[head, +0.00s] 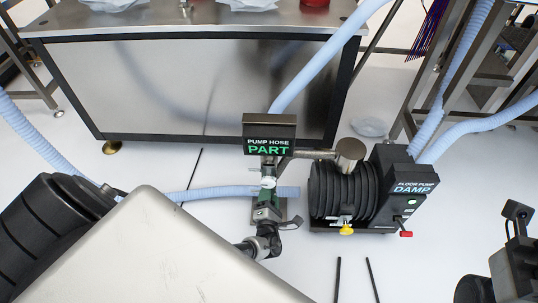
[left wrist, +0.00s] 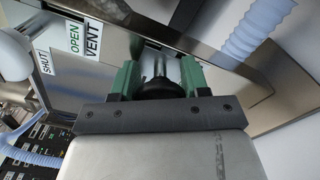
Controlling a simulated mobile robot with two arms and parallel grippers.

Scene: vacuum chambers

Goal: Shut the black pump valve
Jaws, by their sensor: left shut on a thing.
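The pump valve stands below a black sign (head: 269,134) that reads PUMP HOSE and, in green, PART. My left gripper (head: 266,198), with green fingers, reaches the valve from the front. In the left wrist view the gripper (left wrist: 158,80) is shut on the black valve knob (left wrist: 157,90), which sits between the fingers with metal stems behind it. The fingers hide the knob in the head view. Part of my right arm shows at the lower right; its fingers cannot be made out.
A black floor pump (head: 343,190) stands right of the valve, its panel (head: 415,188) reading DAMP. A pale blue hose (head: 215,192) runs left along the floor. A steel cabinet (head: 185,85) stands behind. Two dark rods lie in front. The wrist view shows VENT, OPEN and SHUT labels.

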